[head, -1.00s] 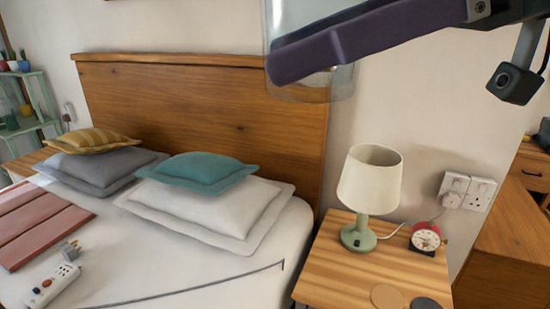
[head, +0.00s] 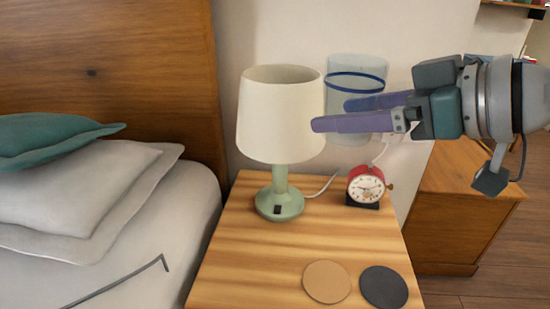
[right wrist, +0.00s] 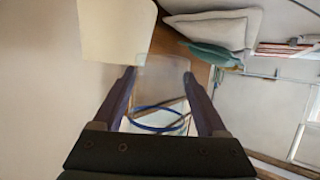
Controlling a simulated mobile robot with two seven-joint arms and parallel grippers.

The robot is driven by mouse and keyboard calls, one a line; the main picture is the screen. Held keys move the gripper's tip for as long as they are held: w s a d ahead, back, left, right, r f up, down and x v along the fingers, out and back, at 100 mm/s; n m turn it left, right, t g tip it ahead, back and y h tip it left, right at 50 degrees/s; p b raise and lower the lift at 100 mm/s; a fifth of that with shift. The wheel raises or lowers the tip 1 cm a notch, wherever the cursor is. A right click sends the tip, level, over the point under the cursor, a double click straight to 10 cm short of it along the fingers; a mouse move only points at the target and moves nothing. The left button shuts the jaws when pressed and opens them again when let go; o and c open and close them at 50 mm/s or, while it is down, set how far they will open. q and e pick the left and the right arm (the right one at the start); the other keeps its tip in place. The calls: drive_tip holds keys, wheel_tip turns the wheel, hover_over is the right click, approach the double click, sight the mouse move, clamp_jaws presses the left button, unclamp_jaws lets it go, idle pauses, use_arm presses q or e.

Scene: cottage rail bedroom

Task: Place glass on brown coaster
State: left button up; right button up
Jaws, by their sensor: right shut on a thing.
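My right gripper (head: 345,113) is shut on a clear glass (head: 357,70) with a blue ring. The glass is upright, held in the air above the back of the nightstand, right of the lamp shade. In the right wrist view the glass (right wrist: 160,75) sits between the two purple fingers (right wrist: 158,88). The brown coaster (head: 327,282) lies flat and bare near the nightstand's front edge, left of a dark grey coaster (head: 384,287). My left gripper is not in view.
A lamp (head: 281,115) with a cream shade and green base stands on the nightstand (head: 235,250). A red alarm clock (head: 366,187) stands right of it. The bed (head: 130,240) is at the left. The nightstand's front left part is clear.

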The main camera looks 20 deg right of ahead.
drive_tip(key=m+h+b, duration=0.1)
drive_tip(key=b, duration=1.3)
hover_over(327, 281)
drive_tip(key=shift+t, duration=0.3)
wheel_tip(327, 281, down, 28)
drive_tip(key=shift+r, duration=0.15)
wheel_tip(327, 281, down, 5)
drive_tip(key=b, duration=0.3)
drive_tip(key=shift+r+b, duration=0.15)
drive_tip(key=shift+b, duration=0.25)
drive_tip(key=shift+f, duration=0.25)
drive_tip(key=o, duration=1.6)
